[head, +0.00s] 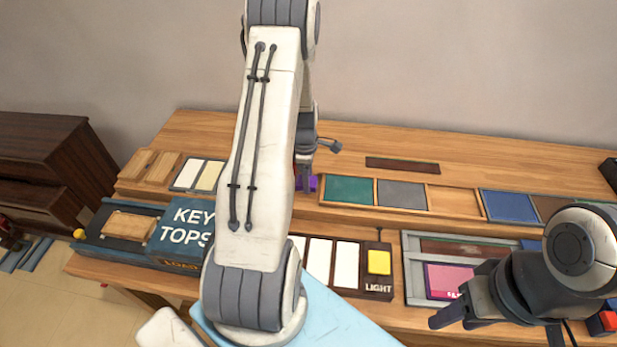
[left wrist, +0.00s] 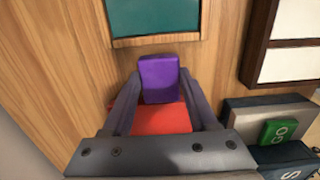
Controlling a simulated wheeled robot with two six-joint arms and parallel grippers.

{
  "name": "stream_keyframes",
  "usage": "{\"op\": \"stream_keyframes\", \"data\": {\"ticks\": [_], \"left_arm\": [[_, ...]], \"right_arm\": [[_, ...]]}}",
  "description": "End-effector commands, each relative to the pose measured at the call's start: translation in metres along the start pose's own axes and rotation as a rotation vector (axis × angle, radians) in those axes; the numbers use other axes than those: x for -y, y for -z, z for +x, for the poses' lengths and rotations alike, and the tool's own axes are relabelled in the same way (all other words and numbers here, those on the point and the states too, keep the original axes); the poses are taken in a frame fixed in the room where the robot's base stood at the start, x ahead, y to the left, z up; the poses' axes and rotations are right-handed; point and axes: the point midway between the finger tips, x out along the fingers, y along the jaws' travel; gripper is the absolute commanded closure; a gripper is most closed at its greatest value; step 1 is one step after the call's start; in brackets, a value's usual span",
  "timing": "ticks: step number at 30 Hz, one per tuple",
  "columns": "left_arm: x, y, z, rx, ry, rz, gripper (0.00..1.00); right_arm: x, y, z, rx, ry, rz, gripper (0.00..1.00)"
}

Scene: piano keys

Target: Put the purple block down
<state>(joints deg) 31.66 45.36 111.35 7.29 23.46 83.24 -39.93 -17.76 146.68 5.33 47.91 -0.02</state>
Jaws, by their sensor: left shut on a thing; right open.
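The purple block (left wrist: 158,78) is between the two fingers of my left gripper (left wrist: 156,92) in the left wrist view, and they are shut on it. A red surface (left wrist: 160,118) shows below and in front of the block; whether the block touches it is unclear. In the head view, a sliver of the purple block (head: 313,183) shows beside the left gripper (head: 305,178), just left of the teal panel (head: 347,189). My left arm hides most of that area. My right gripper (head: 495,318) is open and empty at the lower right, near a pink panel (head: 448,279).
The back shelf holds a row of coloured compartments, including grey (head: 402,195) and blue (head: 508,205). A KEY TOPS box (head: 181,234) stands left of my left arm. A LIGHT box (head: 378,285) with a yellow square sits at centre. A green GO block (left wrist: 279,132) lies right in the wrist view.

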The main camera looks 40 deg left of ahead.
Motion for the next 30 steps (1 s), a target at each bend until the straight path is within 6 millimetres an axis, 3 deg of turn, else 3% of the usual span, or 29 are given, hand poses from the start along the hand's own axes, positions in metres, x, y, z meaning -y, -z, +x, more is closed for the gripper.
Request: {"op": "stream_keyframes", "data": {"ticks": [7, 8, 9, 10, 22, 30], "left_arm": [[0.0, 0.0, 0.004, 0.0, 0.0, 0.0, 1.0], [0.0, 0.0, 0.003, 0.0, 0.0, 0.0, 0.3], [0.0, 0.0, 0.003, 0.0, 0.0, 0.0, 0.14], [0.0, 0.0, 0.003, 0.0, 0.0, 0.0, 0.11], [-0.001, 0.0, -0.004, 0.0, -0.002, 0.0, 0.11], [-0.002, 0.0, -0.056, 0.0, -0.008, 0.001, 0.11]], "right_arm": [[0.0, 0.0, 0.003, 0.0, 0.0, 0.0, 0.5], [0.0, 0.0, 0.002, 0.0, 0.0, 0.0, 0.5], [0.0, 0.0, 0.002, 0.0, 0.0, 0.0, 0.5], [0.0, 0.0, 0.002, 0.0, 0.0, 0.0, 0.5], [0.0, 0.0, 0.001, 0.0, 0.0, 0.0, 0.5], [-0.001, -0.001, 0.011, 0.0, 0.0, 0.0, 0.5]]}}
